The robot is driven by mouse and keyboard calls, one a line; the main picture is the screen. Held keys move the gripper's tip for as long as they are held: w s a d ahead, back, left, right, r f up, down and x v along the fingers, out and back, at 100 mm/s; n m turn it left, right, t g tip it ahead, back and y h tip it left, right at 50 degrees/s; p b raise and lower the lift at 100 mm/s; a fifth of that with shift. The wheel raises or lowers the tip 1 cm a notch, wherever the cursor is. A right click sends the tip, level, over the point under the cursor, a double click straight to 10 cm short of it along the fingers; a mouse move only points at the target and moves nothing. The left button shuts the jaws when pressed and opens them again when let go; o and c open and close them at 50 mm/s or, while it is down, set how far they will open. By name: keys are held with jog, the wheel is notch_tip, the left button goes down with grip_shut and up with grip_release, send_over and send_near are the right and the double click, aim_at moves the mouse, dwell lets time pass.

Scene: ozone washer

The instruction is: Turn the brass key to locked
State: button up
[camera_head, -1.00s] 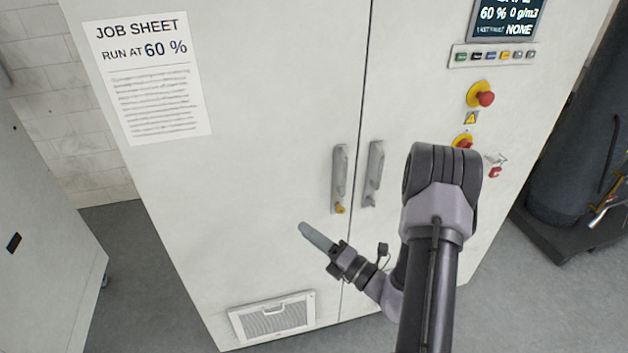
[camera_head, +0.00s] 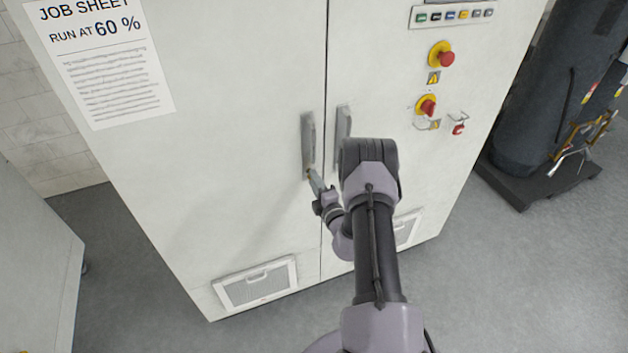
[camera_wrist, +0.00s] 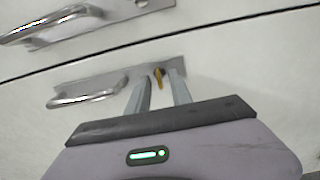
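The brass key (camera_wrist: 158,77) sticks out of the end of a grey handle plate (camera_wrist: 110,85) in the wrist view, between my fingertips. In the head view this handle plate (camera_head: 308,140) is on the left cabinet door, and the key at its lower end is mostly hidden by my gripper. My gripper (camera_wrist: 158,85) is open. One finger lies on each side of the key, with visible gaps, so neither seems to touch it. In the head view my gripper (camera_head: 315,180) is at the plate's lower end. Any lock markings are too small to read.
A second handle (camera_head: 342,128) is on the right door, across the seam. Red and yellow knobs (camera_head: 441,54) and a small red padlock-like item (camera_head: 458,129) are further right. A vent (camera_head: 257,284) is low on the left door. A dark cylinder (camera_head: 545,95) stands at the right.

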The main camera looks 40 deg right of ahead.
jog(key=shift+w+d, duration=0.1)
jog(key=shift+w, duration=0.25)
grip_shut()
jog(key=shift+n, duration=0.4)
jog(key=n+b, duration=0.9)
jog(key=n, duration=0.8)
dwell(0.5)
